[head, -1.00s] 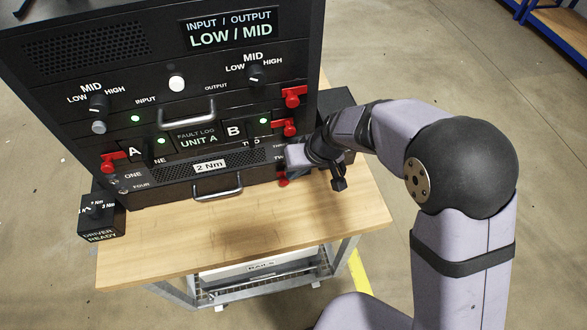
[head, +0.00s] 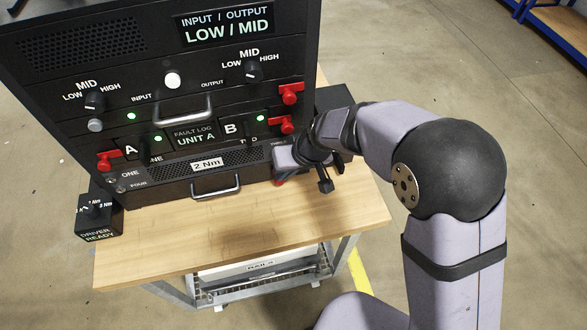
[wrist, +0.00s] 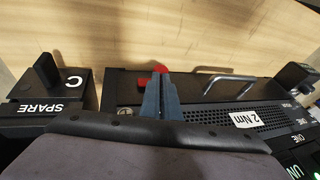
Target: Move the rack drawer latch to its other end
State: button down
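A red latch (wrist: 162,69) shows at the right end of the lowest drawer (wrist: 195,85). In the head view only a bit of this red (head: 279,182) shows under my gripper (head: 280,160); the rest is hidden. In the wrist view the fingers of my gripper (wrist: 160,80) lie close together, with the red just beyond and beside the tips. I cannot tell whether they touch it. Other red latches sit at the upper right (head: 291,93), the middle right (head: 282,125) and the left (head: 108,160) of the rack (head: 160,60).
The drawer has a metal handle (head: 215,186) and a "2 Nm" label (head: 206,164). A "DRIVER READY" box (head: 98,217) stands at the left and a "SPARE" box (wrist: 48,85) at the rack's other side. The wooden bench top (head: 240,232) in front is clear.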

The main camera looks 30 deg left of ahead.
jog(key=shift+s+f, duration=0.2)
jog(key=w+b+v, duration=0.1)
jog(key=w+v, duration=0.1)
jog(key=v, duration=1.1)
jog(key=shift+w+d+r+b, duration=0.25)
jog(key=shift+d+b, duration=0.15)
